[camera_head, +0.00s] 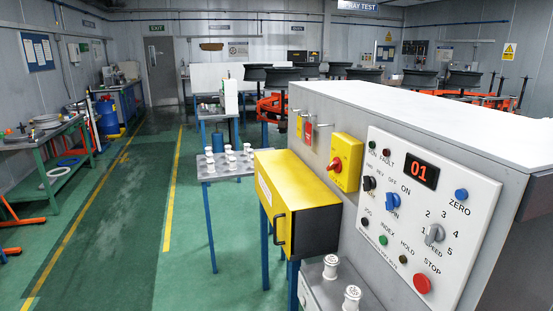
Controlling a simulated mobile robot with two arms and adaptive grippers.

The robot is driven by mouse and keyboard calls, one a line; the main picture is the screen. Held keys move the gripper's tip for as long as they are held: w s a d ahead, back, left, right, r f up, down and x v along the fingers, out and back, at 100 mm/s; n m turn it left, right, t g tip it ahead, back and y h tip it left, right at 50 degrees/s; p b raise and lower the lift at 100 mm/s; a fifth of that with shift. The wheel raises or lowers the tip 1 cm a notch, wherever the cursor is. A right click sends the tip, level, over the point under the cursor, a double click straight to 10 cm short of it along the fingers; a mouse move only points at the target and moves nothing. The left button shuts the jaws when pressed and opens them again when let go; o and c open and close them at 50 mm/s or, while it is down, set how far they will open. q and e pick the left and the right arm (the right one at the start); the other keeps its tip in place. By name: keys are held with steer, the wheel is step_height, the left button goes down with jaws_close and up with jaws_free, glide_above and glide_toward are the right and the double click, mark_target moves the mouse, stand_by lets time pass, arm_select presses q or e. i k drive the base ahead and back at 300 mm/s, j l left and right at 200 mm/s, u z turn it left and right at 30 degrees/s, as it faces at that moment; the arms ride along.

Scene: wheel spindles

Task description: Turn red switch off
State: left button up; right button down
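A red switch (335,164) sits on the front of a yellow box (349,162) fixed to the side of a large grey cabinet (400,105). Its knob is small in the view and I cannot tell its on or off position. To its right is a white control panel (456,204) with a red display reading 01, several knobs, and a round red STOP button (422,284). Neither of my grippers is in view, and nothing touches the switch.
A yellow and black box (308,207) with a handle stands below the switch on blue legs. White spindles stand on a grey table (206,172) and on a grey surface (322,292) at the bottom. Green floor (120,220) is open to the left.

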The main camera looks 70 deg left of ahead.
mark_target(336, 165)
steer(key=u, duration=1.75)
steer(key=i+j, duration=0.15)
steer(key=j, duration=0.2)
steer(key=i+j+z, duration=0.1)
steer(key=j, duration=0.25)
steer(key=i+j, duration=0.15)
steer(key=j, duration=0.2)
